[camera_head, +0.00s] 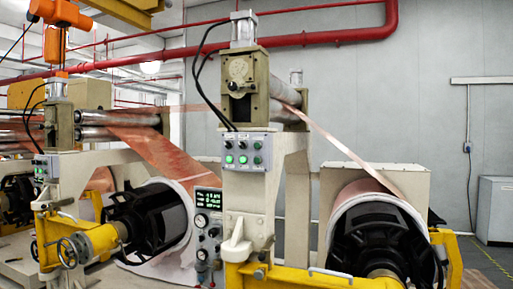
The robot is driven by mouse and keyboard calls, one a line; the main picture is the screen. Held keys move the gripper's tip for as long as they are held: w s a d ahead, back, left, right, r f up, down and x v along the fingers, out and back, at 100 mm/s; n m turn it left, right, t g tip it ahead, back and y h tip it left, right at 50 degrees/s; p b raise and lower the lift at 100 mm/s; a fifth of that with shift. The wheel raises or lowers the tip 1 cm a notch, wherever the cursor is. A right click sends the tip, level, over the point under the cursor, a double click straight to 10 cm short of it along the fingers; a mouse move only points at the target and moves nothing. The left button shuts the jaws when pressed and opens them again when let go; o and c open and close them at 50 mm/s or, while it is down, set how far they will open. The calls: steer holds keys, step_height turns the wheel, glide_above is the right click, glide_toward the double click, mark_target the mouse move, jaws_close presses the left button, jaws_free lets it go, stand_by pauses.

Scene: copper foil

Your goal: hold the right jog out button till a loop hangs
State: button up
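A grey control box (243,151) is on the front of the right beige stand, with green buttons and dark switches in two rows; its labels are too small to read, so I cannot tell which is jog out. A similar box (46,167) is on the left stand. A narrow copper foil strip (345,150) runs straight down from the right rollers to the right roll (358,195), with no loop visible in it. A wider foil sheet (155,150) slopes down to the left roll (178,198). My gripper is not in view.
A gauge panel with a green-lit display (208,205) stands between the two stands. A light grey cabinet (497,208) stands far right. Bare floor (485,260) shows before it.

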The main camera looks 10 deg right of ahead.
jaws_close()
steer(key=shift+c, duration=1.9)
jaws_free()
